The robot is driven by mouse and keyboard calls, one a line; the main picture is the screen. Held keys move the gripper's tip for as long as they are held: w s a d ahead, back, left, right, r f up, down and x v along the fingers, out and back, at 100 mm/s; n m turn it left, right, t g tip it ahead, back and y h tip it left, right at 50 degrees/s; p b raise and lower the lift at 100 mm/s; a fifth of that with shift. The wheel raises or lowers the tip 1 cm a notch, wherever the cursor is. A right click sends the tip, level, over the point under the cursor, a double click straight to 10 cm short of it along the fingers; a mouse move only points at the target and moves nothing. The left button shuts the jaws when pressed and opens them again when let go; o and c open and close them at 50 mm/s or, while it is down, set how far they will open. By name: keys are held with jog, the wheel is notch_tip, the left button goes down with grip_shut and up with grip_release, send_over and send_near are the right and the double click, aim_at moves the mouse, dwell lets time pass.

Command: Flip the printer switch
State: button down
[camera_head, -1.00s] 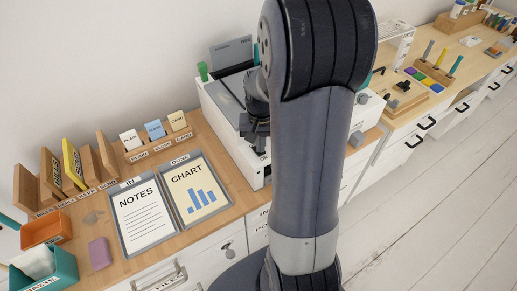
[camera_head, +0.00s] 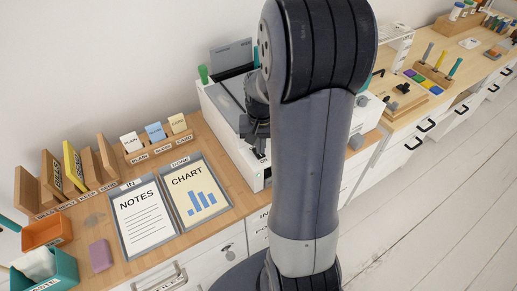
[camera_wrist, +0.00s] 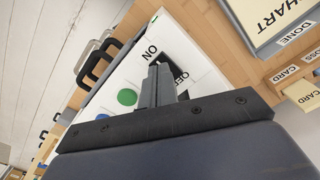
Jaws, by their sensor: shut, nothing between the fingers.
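The white printer (camera_head: 223,108) stands on the wooden desk, mostly behind my arm in the head view. In the wrist view its white panel (camera_wrist: 132,75) carries a black switch (camera_wrist: 168,62) with an "ON" label beside it and a partly covered second label. My gripper (camera_wrist: 157,72) is shut and empty, with its fingertips at the switch; I cannot tell whether they touch it. The fingers hide part of the switch, so its position is unclear. In the head view my gripper (camera_head: 258,150) is at the printer's front face, partly hidden by my arm.
A green button (camera_wrist: 127,97) and a blue one (camera_wrist: 102,115) are on the panel near my fingers. NOTES (camera_head: 143,215) and CHART (camera_head: 195,190) trays lie left of the printer. Card holders and bins stand farther left. Drawer handles (camera_head: 427,123) stick out along the desk front.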

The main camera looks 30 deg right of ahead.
notch_tip(320, 180, up, 6)
jog(key=p, duration=0.4)
jog(key=shift+f, duration=0.2)
jog(key=shift+f, duration=0.15)
